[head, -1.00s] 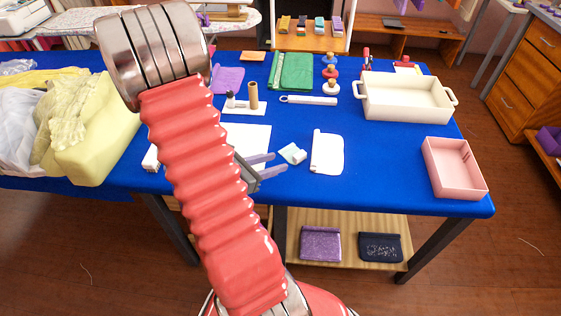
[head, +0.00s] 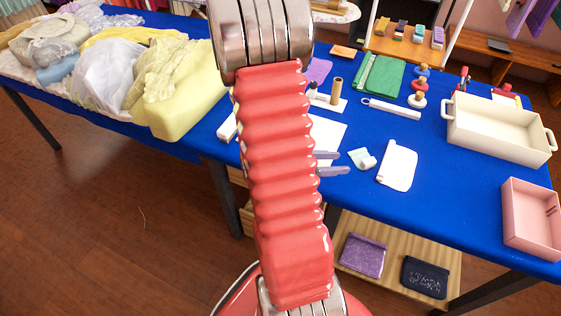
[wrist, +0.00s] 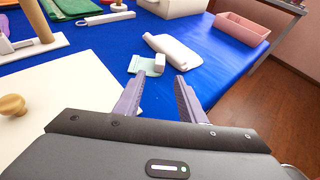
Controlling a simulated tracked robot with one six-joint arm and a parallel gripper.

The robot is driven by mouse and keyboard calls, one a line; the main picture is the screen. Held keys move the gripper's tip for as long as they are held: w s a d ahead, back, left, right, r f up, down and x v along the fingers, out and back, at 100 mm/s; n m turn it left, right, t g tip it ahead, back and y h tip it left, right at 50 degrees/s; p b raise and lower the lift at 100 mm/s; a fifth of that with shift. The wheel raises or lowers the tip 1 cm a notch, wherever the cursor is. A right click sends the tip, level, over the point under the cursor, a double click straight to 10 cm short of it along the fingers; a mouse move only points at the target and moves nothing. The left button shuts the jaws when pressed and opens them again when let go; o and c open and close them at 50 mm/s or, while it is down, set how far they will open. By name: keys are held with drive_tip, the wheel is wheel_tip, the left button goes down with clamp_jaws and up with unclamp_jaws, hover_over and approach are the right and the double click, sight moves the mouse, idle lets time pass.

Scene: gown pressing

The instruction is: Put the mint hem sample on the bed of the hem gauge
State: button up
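The mint hem sample (head: 362,159) is a small pale mint piece with a whitish block or roll at one end. It lies on the blue table and also shows in the wrist view (wrist: 143,66), just beyond my fingertips. My gripper (wrist: 159,77) is open, its two lilac fingers apart with nothing between them. In the head view my gripper (head: 343,162) is just left of the sample; touching cannot be judged. I cannot tell surely which item is the hem gauge; a white base with an upright brown cylinder (head: 336,91) stands farther back.
A white rolled-edge piece (head: 398,166) lies right of the sample. A cream tray (head: 497,130) and pink box (head: 530,218) stand farther right. A white board with a wooden knob (wrist: 13,105) is close at left. Yellow and white fabric heaps cover the table's left.

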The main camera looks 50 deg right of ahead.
drive_tip(key=w+a+r+m+t+y, duration=0.3)
drive_tip(key=a+r, duration=0.4)
drive_tip(key=a, duration=0.6)
drive_tip(key=w+a+r+m+t+y, duration=0.4)
drive_tip(key=w+a+r+t, duration=0.1)
drive_tip(key=a, duration=0.9)
drive_tip(key=w+a+r+m+t+y, duration=0.4)
drive_tip(key=a+r, duration=0.4)
drive_tip(key=a, duration=0.5)
drive_tip(key=shift+w+a+r+m+t, duration=0.15)
drive_tip(key=shift+w+r+m+t, duration=0.2)
drive_tip(key=shift+w, duration=0.45)
drive_tip(key=shift+o, duration=0.5)
